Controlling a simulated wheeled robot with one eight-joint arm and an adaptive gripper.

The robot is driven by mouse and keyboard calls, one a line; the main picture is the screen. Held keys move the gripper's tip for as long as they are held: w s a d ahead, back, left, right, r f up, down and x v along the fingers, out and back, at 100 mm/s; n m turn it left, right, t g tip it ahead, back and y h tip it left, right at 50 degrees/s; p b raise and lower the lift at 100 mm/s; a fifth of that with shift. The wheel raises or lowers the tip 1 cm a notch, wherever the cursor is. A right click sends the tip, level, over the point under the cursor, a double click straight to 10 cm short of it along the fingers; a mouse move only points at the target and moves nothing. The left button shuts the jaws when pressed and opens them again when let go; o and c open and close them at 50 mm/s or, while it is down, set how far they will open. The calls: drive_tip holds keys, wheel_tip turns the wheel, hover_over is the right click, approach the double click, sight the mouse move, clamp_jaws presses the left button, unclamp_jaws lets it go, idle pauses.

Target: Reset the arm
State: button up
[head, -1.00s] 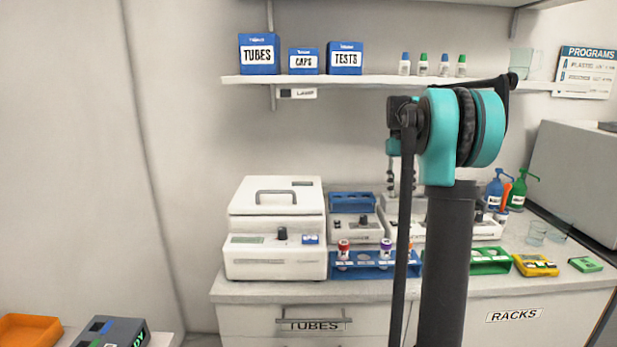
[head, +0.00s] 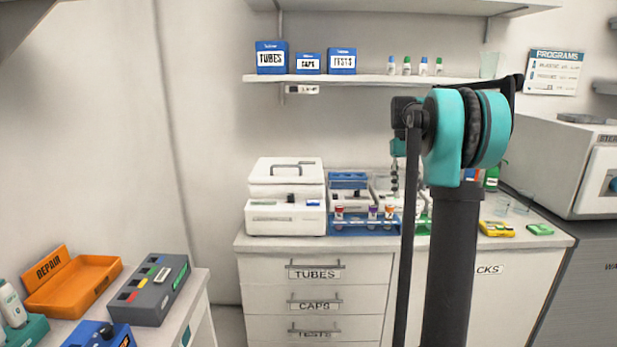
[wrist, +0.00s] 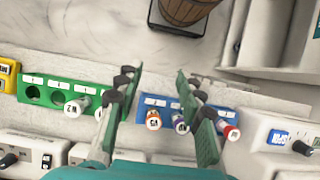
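My gripper (wrist: 158,85) shows in the wrist view with its two green-padded fingers spread apart. It is open, and nothing is held between the pads. Behind the fingers are a blue rack (wrist: 222,111) with several capped tubes and a green rack (wrist: 50,83) with white-capped tubes and open holes. In the head view my teal and black arm stands raised at the right of centre, in front of the counter. The fingers cannot be made out there.
The counter (head: 262,243) carries a white lidded machine (head: 286,215), the blue rack and yellow and green boxes. A shelf (head: 370,79) hangs above. A side table at lower left holds an orange tray (head: 75,288) and a grey box (head: 155,297). A brown barrel-shaped thing (wrist: 184,8) shows in the wrist view.

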drive_tip(key=s+a+f+t, duration=0.3)
drive_tip(key=s+f, duration=0.6)
drive_tip(key=s+a+f+t, duration=0.3)
drive_tip(key=s+a+f, duration=0.1)
drive_tip(key=s+f, duration=0.5)
drive_tip(key=s+a+f+t, duration=0.2)
drive_tip(key=s+a+f, duration=0.1)
drive_tip(key=s+f, duration=0.6)
drive_tip(key=shift+a+t, duration=0.15)
drive_tip(key=shift+t, duration=0.25)
